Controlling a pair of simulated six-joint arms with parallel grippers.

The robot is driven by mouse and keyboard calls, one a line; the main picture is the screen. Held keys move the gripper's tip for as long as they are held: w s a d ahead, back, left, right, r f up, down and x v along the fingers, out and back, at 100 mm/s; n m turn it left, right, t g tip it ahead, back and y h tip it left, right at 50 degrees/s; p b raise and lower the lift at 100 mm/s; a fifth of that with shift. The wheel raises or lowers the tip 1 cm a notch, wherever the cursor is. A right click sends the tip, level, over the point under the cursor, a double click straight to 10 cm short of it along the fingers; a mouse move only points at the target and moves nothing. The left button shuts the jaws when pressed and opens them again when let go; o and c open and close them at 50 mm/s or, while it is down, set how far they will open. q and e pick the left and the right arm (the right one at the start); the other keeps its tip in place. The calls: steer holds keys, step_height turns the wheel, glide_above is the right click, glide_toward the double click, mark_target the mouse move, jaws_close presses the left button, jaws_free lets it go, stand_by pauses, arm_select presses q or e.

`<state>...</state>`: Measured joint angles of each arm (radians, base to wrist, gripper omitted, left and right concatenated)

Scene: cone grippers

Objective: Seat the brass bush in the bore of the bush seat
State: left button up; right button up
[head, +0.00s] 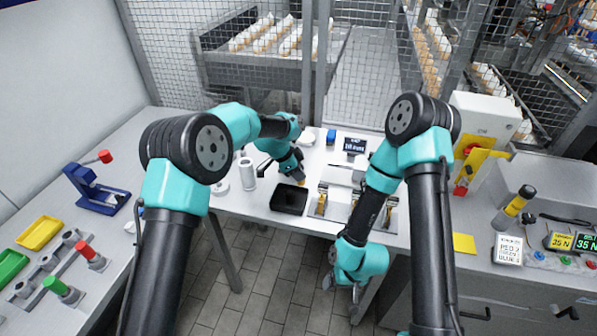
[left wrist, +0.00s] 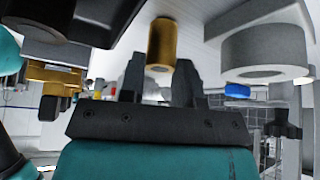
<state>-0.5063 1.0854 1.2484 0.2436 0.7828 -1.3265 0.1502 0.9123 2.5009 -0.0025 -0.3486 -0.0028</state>
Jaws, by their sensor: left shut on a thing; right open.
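The brass bush (left wrist: 161,45) is a gold cylinder between the fingers of my left gripper (left wrist: 158,82) in the left wrist view. In the head view my left gripper (head: 299,176) is low over the table, shut on the bush, whose gold tip (head: 301,182) just shows. A grey ring-shaped piece with an open bore (left wrist: 264,52), apparently the bush seat, stands apart from the bush in the left wrist view. In the head view a pale upright cylinder (head: 248,174) and a low round piece (head: 221,187) stand left of my left gripper; I cannot tell which is the seat. My right gripper (head: 342,286) is open and empty beyond the table's front edge.
A black tray (head: 289,210) lies just in front of my left gripper. Fixtures with brass parts (head: 321,206) stand to its right. A dark display (head: 355,146) and a blue object (head: 331,136) are at the back. A blue press (head: 98,190) stands on the left bench.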

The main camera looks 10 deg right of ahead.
arm_select(q)
steer(key=shift+f, duration=0.15)
steer(key=o, duration=1)
steer(key=shift+c, duration=0.2)
steer(key=v, duration=1.2)
